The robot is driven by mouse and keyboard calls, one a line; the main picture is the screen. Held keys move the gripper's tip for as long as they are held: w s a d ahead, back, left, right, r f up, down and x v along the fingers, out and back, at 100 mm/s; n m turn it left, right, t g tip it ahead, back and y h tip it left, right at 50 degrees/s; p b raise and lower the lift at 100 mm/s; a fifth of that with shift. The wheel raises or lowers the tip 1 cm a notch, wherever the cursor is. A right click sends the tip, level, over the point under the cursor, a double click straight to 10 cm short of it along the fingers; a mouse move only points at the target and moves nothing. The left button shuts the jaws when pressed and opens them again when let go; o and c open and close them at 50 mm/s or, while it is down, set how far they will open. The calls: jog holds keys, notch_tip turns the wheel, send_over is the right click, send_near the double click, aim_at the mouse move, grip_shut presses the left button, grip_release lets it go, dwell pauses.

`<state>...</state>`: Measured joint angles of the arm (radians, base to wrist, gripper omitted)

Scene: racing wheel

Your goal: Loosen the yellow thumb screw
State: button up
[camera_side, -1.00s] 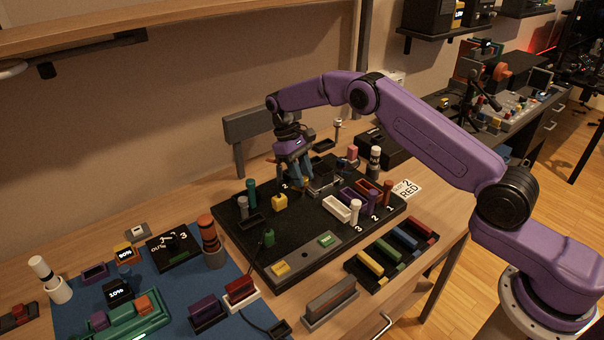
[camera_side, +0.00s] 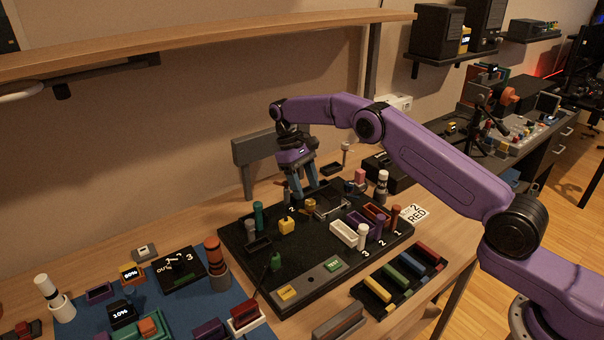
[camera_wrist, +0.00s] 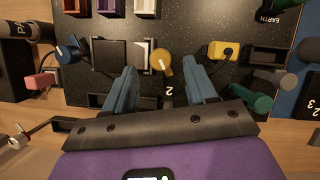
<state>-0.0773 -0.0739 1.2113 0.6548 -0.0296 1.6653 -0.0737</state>
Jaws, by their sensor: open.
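The yellow thumb screw (camera_wrist: 163,63) is a round knob with a pointed tab and a pale line, on the black panel (camera_wrist: 190,25). In the wrist view it shows between my open blue fingers, just beyond their tips. My gripper (camera_wrist: 161,72) is empty, one finger to each side of the screw in the picture. In the side view my gripper (camera_side: 305,192) points down over the back of the panel, and the small yellow screw (camera_side: 311,204) shows just below and right of the fingertips. The exact height gap is hard to tell.
A yellow block (camera_wrist: 223,50) stands right of the screw, and a blue knob (camera_wrist: 68,50) stands left past a dark square. Green (camera_wrist: 262,104) and grey posts (camera_wrist: 268,80) are near the right finger. Coloured trays (camera_side: 345,233) and posts crowd the panel's right side.

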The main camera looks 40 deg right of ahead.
jog(key=v, duration=0.3)
jog(key=shift+r, duration=0.15)
jog(key=shift+r, duration=0.1)
dwell(0.4)
dwell(0.3)
